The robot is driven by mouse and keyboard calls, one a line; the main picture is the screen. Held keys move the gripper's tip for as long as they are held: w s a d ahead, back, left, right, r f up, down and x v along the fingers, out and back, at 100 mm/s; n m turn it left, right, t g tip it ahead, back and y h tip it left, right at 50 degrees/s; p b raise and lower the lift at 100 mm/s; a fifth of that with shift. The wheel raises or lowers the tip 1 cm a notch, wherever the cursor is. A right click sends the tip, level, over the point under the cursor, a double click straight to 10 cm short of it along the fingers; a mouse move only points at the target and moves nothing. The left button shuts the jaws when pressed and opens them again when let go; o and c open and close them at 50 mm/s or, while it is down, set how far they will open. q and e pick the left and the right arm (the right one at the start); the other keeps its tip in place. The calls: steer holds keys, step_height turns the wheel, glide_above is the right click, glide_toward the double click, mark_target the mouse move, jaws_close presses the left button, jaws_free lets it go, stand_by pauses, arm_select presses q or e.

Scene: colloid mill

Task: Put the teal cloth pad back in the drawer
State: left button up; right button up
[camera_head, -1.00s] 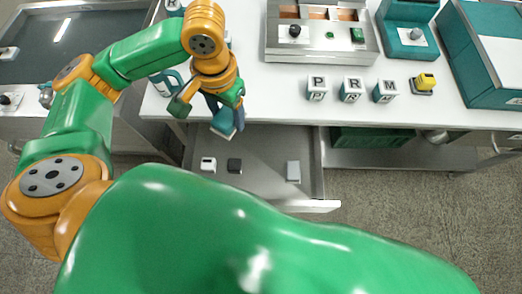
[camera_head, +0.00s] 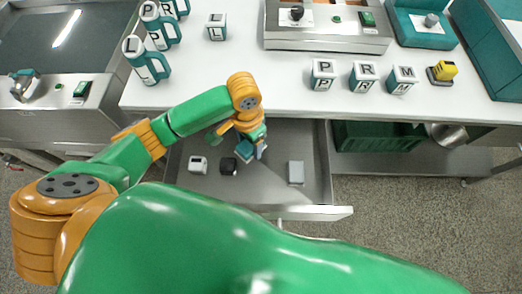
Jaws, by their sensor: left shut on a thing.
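My left gripper (camera_head: 242,147) reaches over the open drawer (camera_head: 322,212) below the white worktop. It is shut on the teal cloth pad (camera_head: 243,156), which shows as a small teal patch under the fingers, partly hidden by them. The pad is over the drawer's inside, just right of a small black item; I cannot tell whether it touches the drawer floor. My right gripper is not in view.
In the drawer lie a white item (camera_head: 198,164), a black item (camera_head: 228,166) and a grey block (camera_head: 296,172). Free drawer floor shows between the black item and grey block. Lettered mugs (camera_head: 146,60) and lettered cubes (camera_head: 363,76) stand on the worktop (camera_head: 290,92).

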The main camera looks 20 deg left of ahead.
arm_select(q)
steer(key=b, duration=0.2)
glide_above(263, 156)
step_height(263, 156, down, 5)
steer(key=shift+s+f, duration=0.1)
step_height(263, 156, down, 3)
steer(key=shift+f, duration=0.15)
steer(key=o, duration=1.3)
step_height(263, 156, up, 12)
steer(key=p, duration=0.2)
steer(key=shift+p, duration=0.3)
